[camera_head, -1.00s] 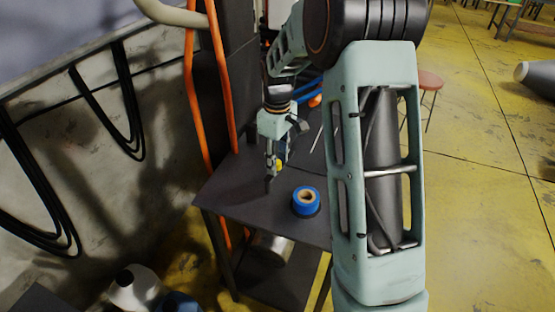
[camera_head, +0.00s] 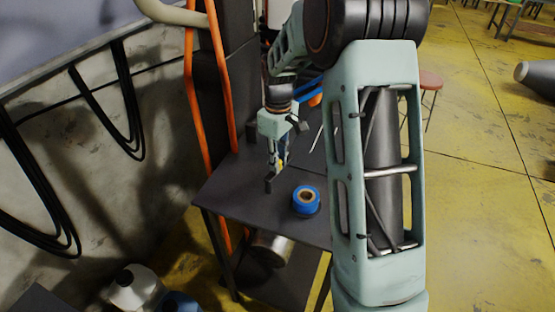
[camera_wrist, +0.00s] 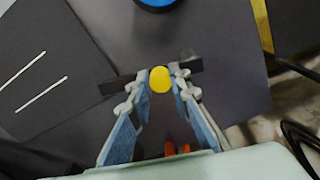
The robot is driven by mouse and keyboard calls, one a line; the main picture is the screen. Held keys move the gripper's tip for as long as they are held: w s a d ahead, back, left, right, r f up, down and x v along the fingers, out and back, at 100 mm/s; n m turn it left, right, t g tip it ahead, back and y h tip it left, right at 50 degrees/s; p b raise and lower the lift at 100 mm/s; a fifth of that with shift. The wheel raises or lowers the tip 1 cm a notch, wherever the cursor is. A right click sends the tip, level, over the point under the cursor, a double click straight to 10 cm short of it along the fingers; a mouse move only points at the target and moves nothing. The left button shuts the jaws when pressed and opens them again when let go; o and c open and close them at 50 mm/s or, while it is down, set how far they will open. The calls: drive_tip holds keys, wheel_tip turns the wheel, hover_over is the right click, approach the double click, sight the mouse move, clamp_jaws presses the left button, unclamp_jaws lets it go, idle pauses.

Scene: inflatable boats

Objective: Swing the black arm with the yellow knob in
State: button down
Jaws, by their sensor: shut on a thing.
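The yellow knob (camera_wrist: 160,79) is between my gripper's (camera_wrist: 160,77) two fingertips in the wrist view, and the fingers are closed on it. The black arm (camera_wrist: 119,84) is a short dark bar running crosswise under the fingers. It shows on both sides of them, with a grey round piece by its right end. In the head view my gripper (camera_head: 276,160) points down over the dark tabletop (camera_head: 235,195). A dark end of the bar (camera_head: 269,186) shows below it, and the knob is mostly hidden by the fingers.
A blue tape roll (camera_head: 306,201) stands on the tabletop, close to the right of the gripper. Orange uprights (camera_head: 190,90) and a dark column rise at the back left. Two thin light rods (camera_wrist: 40,80) lie left in the wrist view. A stool (camera_head: 430,82) stands farther right.

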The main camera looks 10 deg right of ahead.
drive_tip(key=m, duration=0.2)
drive_tip(key=s+m, duration=0.1)
drive_tip(key=shift+s+d+m+b, duration=0.15)
drive_tip(key=shift+d+m+b, duration=0.2)
drive_tip(key=shift+m, duration=0.05)
drive_tip(key=m, duration=0.2)
drive_tip(key=s+m, duration=0.1)
drive_tip(key=shift+s+d+m, duration=0.15)
drive_tip(key=shift+s+m, duration=0.05)
drive_tip(key=shift+m, duration=0.2)
drive_tip(key=s+m, duration=0.1)
drive_tip(key=m, duration=0.2)
drive_tip(key=shift+s+m+b, duration=0.2)
drive_tip(key=shift+m+b, duration=0.1)
drive_tip(key=shift+s+a+m, duration=0.25)
drive_tip(key=shift+s+m, duration=0.1)
drive_tip(key=shift+m, duration=0.7)
drive_tip(key=shift+s+a+m, duration=0.2)
drive_tip(key=shift+s+m, duration=0.15)
drive_tip(key=shift+m, duration=0.7)
drive_tip(key=c, duration=1.8)
unclamp_jaws()
drive_tip(key=shift+o, duration=0.2)
drive_tip(key=shift+r, duration=0.1)
